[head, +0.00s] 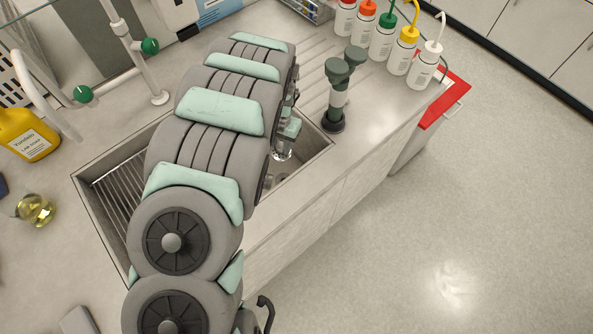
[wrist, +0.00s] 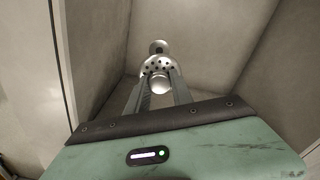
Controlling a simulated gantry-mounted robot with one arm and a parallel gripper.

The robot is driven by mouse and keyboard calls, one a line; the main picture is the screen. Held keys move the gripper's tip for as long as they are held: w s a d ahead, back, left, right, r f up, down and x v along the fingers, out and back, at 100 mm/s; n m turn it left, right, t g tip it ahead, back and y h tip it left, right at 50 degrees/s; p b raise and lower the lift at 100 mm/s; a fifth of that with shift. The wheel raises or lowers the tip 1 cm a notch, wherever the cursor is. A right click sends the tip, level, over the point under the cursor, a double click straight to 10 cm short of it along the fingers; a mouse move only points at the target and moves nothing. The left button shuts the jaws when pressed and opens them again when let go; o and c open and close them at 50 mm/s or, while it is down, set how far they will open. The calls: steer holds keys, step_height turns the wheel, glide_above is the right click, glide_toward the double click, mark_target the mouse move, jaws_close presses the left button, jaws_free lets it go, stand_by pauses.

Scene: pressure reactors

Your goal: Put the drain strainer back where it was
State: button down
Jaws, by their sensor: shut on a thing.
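The drain strainer (wrist: 157,67), a shiny metal cup with small holes and a rounded knob, is between the fingertips of my gripper (wrist: 160,84) in the wrist view. My gripper is shut on it. Beyond the strainer, a round metal fitting with a dark centre (wrist: 159,47), which looks like the drain, shows on the sink floor. In the head view my gripper (head: 283,147) points down into the sink (head: 322,152), mostly hidden by my arm. I cannot tell how far the strainer is above the floor.
Sink walls (wrist: 100,50) rise close on the sides. A dark green-topped device (head: 338,95) stands by the sink's right corner. Wash bottles (head: 383,38) line the back counter. A white tap (head: 150,80) with green knobs stands behind the sink at left.

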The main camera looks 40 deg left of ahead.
steer(key=shift+w+f, duration=0.15)
steer(key=shift+w, duration=0.15)
steer(key=shift+d+f, duration=0.15)
steer(key=shift+f, duration=0.2)
steer(key=f+b, duration=0.1)
steer(key=f, duration=0.8)
steer(key=f+b, duration=0.1)
steer(key=f, duration=0.4)
steer(key=shift+s+f+b, duration=0.3)
steer(key=shift+w+f, duration=0.1)
steer(key=shift+f, duration=0.4)
steer(key=shift+f+b, duration=0.6)
steer(key=shift+f, duration=1.3)
steer(key=shift+r, duration=0.1)
